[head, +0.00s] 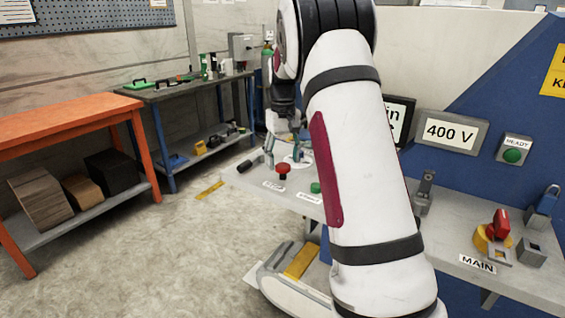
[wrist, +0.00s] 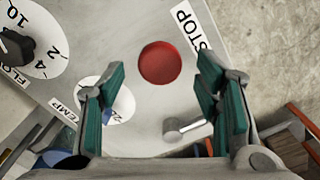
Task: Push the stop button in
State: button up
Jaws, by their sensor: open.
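The stop button is a round red cap (wrist: 160,63) beside a white STOP label (wrist: 187,24) on a grey panel in the wrist view. In the head view a red mushroom button (head: 283,170) stands on the grey bench panel. My gripper (wrist: 162,88) is open and empty, with teal pads on both sides. The button appears between and slightly beyond the fingertips, apart from them. In the head view my gripper (head: 297,150) is small, over the panel close to the red button, and partly hard to make out. Whether the button is pressed cannot be told.
A FLOW dial with a black knob (wrist: 14,48), a TEMP dial (wrist: 122,104) and a small metal lever (wrist: 186,128) lie near the button. A green button (head: 315,188) is close by. A red MAIN switch (head: 500,225) is right.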

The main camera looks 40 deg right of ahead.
aim_at(283, 165)
jog(key=shift+f, duration=0.75)
grip_shut()
jog(key=shift+f, duration=0.8)
jog(key=shift+s, duration=0.1)
grip_release()
